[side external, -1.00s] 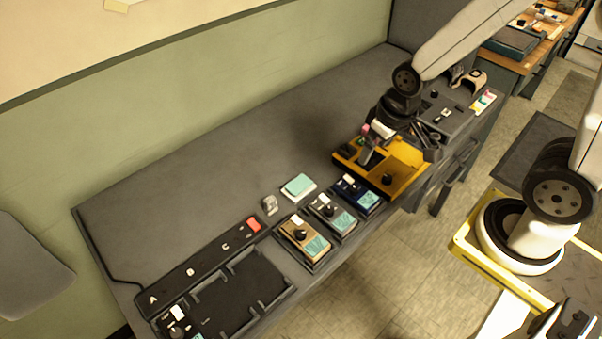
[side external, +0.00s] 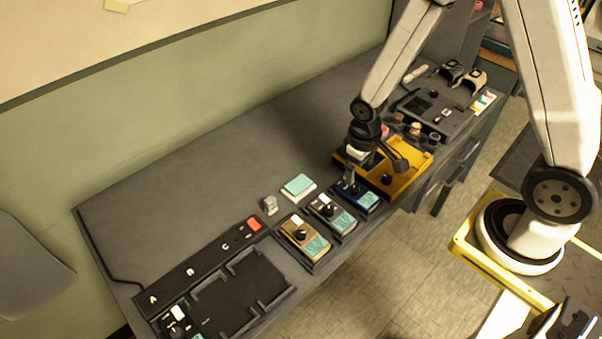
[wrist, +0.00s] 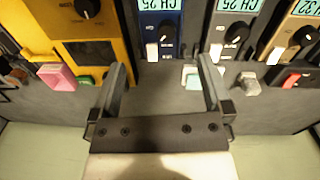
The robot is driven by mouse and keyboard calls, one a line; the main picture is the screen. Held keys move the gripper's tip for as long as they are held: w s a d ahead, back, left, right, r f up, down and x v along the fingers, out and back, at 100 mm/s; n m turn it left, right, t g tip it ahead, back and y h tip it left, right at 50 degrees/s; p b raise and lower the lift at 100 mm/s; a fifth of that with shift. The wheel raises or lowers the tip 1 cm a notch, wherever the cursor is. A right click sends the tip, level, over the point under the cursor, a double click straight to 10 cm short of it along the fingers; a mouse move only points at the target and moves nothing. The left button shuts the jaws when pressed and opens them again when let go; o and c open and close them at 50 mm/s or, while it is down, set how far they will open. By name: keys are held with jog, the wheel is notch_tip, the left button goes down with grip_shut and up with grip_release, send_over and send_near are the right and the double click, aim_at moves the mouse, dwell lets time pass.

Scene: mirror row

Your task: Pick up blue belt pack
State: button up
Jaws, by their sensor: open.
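In the wrist view my gripper (wrist: 166,72) is open, with only bench and small items between the fingers. I cannot tell its exact height above the pack.
A grey pack (side external: 333,214) and a tan pack (side external: 303,237) stand to the left of the blue one. A teal pad (side external: 298,185) lies behind the packs.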

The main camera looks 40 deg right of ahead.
aim_at(356, 187)
jog(key=shift+f, duration=1.25)
jog(key=shift+f, duration=0.1)
jog(key=shift+w+d+f, duration=0.15)
jog(key=shift+f, duration=2.35)
jog(key=c, duration=1.2)
jog(key=shift+o, duration=0.2)
jog(key=shift+r, duration=0.1)
jog(key=shift+r, duration=4.9)
